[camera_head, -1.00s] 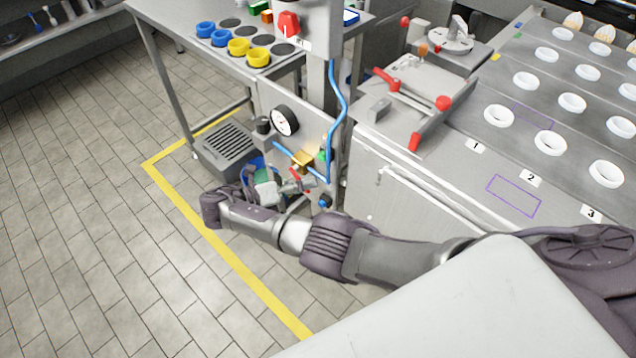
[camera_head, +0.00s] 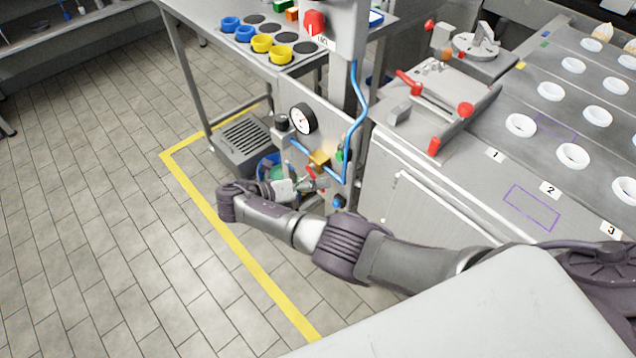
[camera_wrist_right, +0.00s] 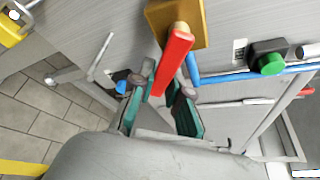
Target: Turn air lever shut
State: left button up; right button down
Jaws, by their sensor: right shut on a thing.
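The air lever is a red handle (camera_wrist_right: 172,62) on a brass valve block (camera_wrist_right: 182,12) in the right wrist view. In the head view the lever (camera_head: 311,172) is a small red piece below the brass block (camera_head: 319,158) on the grey panel. My right gripper (camera_wrist_right: 168,90) has its two teal-padded fingers on either side of the lever's free end and is shut on it. In the head view my right gripper (camera_head: 310,186) is small and partly covers the lever. My left gripper is in neither view.
A pressure gauge (camera_head: 303,119) and blue air hose (camera_head: 358,110) are close above the lever. A green button (camera_wrist_right: 270,64) sits beside the valve. A grey vented box (camera_head: 243,143) stands on the floor to the left. The steel counter (camera_head: 480,190) is to the right.

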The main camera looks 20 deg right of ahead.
jog(key=shift+w+f+m+t+y+p, duration=0.2)
jog(key=shift+w+m+t+y+p, duration=0.15)
jog(key=shift+m+p, duration=0.55)
jog(key=shift+w+a+f+m+t+y+p, duration=0.15)
jog(key=shift+w+m+t+y+p, duration=0.1)
jog(key=shift+m+p, duration=0.15)
jog(key=shift+w+a+f+m+t+y+p, duration=0.15)
jog(key=shift+m+t+y+p, duration=0.1)
jog(key=shift+m, duration=0.25)
jog(key=shift+w+a+f+m+t+y+p, duration=0.1)
jog(key=shift+w+f+m+t+y+p, duration=0.15)
jog(key=shift+w+m+t+p, duration=0.5)
jog(key=shift+w+a+f+m+t+y+p, duration=0.15)
jog(key=shift+m+t, duration=0.25)
jog(key=shift+m, duration=0.65)
